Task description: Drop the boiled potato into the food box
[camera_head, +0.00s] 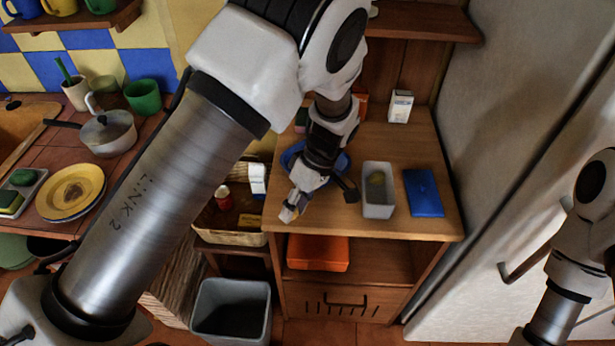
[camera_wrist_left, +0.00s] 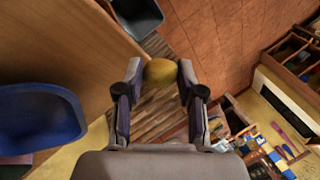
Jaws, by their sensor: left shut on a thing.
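My left gripper (camera_head: 294,210) is shut on the boiled potato (camera_wrist_left: 160,72), a yellow-brown rounded thing between its fingertips in the left wrist view. In the head view the gripper is at the front left of the wooden counter, and the potato is mostly hidden or too small to make out surely. The food box (camera_head: 368,207), a light grey open box, stands on the counter to the right of the gripper. A yellowish piece (camera_head: 377,178) lies inside it. My right gripper is out of view.
A blue bowl (camera_wrist_left: 40,118) stands on the counter, partly behind my left gripper in the head view. A blue flat lid (camera_head: 423,192) lies right of the food box, and a white carton (camera_head: 400,106) stands behind. A grey bin (camera_head: 231,312) is on the floor below.

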